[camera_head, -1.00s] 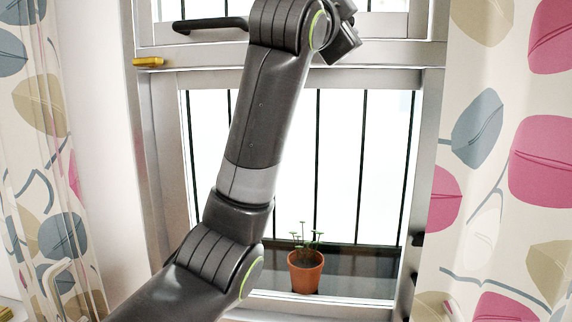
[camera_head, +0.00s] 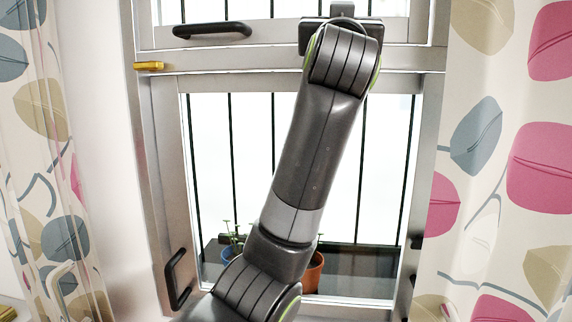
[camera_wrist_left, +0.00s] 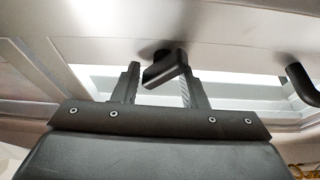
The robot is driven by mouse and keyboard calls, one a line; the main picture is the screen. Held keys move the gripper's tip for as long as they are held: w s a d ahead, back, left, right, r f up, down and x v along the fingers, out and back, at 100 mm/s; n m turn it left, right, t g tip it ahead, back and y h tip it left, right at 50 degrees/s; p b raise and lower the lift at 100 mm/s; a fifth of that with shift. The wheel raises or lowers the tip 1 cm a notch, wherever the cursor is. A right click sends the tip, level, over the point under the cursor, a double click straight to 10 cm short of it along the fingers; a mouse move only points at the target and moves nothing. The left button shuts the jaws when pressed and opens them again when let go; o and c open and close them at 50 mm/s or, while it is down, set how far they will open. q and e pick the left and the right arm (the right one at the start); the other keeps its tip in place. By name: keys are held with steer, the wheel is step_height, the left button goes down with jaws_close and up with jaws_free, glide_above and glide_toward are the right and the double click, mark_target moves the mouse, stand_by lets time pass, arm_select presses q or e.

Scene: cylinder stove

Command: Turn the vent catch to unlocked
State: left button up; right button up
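A dark catch (camera_wrist_left: 167,68) with a short angled lever is mounted on the pale window frame, at the top middle of the left wrist view. I take it to be the vent catch. My left gripper (camera_wrist_left: 160,84) is open, with one finger on each side of the lever. I cannot tell whether either finger touches it. In the head view my left gripper (camera_head: 341,34) is up at the top window rail. Its wrist hides its fingers and most of the catch. My right gripper is not in view.
A black handle (camera_head: 212,30) is on the upper sash, left of my gripper. A yellow fitting (camera_head: 149,66) is on the left frame. Another black handle (camera_head: 177,280) is lower left. A terracotta pot (camera_head: 314,272) stands behind my arm. Patterned curtains (camera_head: 510,160) hang at both sides.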

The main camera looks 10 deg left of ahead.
arm_select(q)
steer(key=b+v, duration=0.8)
steer(key=v, duration=1)
steer(key=w+a+f+g, duration=0.2)
steer(key=w+a+f, duration=0.2)
steer(key=w+f, duration=0.4)
steer(key=w+a+f+g+y, duration=0.1)
steer(key=w+a+f, duration=0.3)
steer(key=w+f, duration=0.5)
step_height(320, 180, down, 6)
steer(key=shift+a+f+n+g+y+p, duration=0.2)
steer(key=shift+a+n+g+y+p, duration=0.2)
steer(key=shift+g, duration=0.5)
steer(key=shift+r, duration=0.1)
